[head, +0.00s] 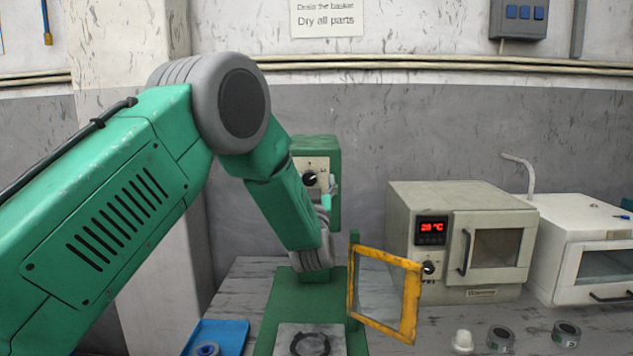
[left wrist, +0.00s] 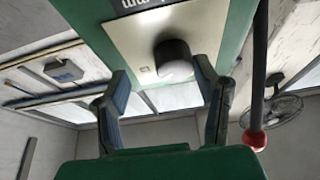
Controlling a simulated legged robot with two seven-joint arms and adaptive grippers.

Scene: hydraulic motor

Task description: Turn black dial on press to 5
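The green press (head: 324,150) stands behind my left arm, with a pale panel on its front. The black dial (head: 310,180) sits on that panel, with a light pointer mark. In the left wrist view the dial (left wrist: 173,60) is seen from below on the panel. My left gripper (left wrist: 160,82) is open, its two dark fingers apart below the dial and a little to either side of it. The dial is not gripped; I cannot tell whether a finger touches it. The dial's numbers are not readable. My right gripper is not in view.
A yellow-framed clear guard (head: 412,300) stands open right of the press base (head: 262,335). A red-knobbed lever (left wrist: 256,140) hangs right of my fingers. A beige oven (head: 420,205) stands to the right, a blue tray (head: 232,330) at lower left, small parts at front right.

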